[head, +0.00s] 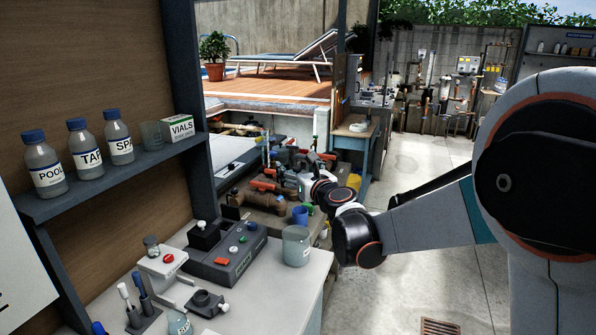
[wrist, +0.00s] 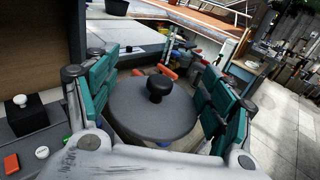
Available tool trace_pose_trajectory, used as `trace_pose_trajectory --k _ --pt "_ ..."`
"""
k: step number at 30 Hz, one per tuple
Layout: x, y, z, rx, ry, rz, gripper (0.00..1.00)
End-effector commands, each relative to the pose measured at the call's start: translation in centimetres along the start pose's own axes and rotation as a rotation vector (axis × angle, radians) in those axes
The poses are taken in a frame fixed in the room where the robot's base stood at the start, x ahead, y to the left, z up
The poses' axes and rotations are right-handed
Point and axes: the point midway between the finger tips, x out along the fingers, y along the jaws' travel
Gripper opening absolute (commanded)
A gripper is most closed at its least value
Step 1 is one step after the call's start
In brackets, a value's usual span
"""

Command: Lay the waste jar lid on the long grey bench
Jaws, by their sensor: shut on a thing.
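The waste jar lid (wrist: 150,113) is a dark grey disc with a black knob on top. In the wrist view it sits between the teal-padded fingers of my gripper (wrist: 158,76), which is shut on it. It is held roughly level, knob up. In the head view my wrist (head: 335,193) is beyond the near counter; the lid cannot be made out there. A pale grey open jar (head: 296,247) stands on the near counter's right end. A flat grey worktop (wrist: 135,55) lies beyond the lid in the wrist view; I cannot tell whether it is the long grey bench.
The near counter (head: 312,275) carries a dark control box (head: 225,252) and a white instrument (head: 165,280). A shelf (head: 125,172) with bottles is above it. Pipes and fittings (head: 265,190) crowd the area behind. Open concrete floor (head: 415,285) lies to the right.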

Motion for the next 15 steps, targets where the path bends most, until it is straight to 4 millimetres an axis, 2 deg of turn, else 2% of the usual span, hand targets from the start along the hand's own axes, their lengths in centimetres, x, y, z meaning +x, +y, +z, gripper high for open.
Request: trace_pose_trajectory --k 5,10,15 --pt "-2.0 -4.0 -2.9 0.002 0.0 -0.084 0.52" --pt "-6.2 -10.1 -7.1 0.008 0.0 -0.23 0.52" --pt "-9.2 -13.3 -8.9 0.012 0.0 -0.311 0.52"
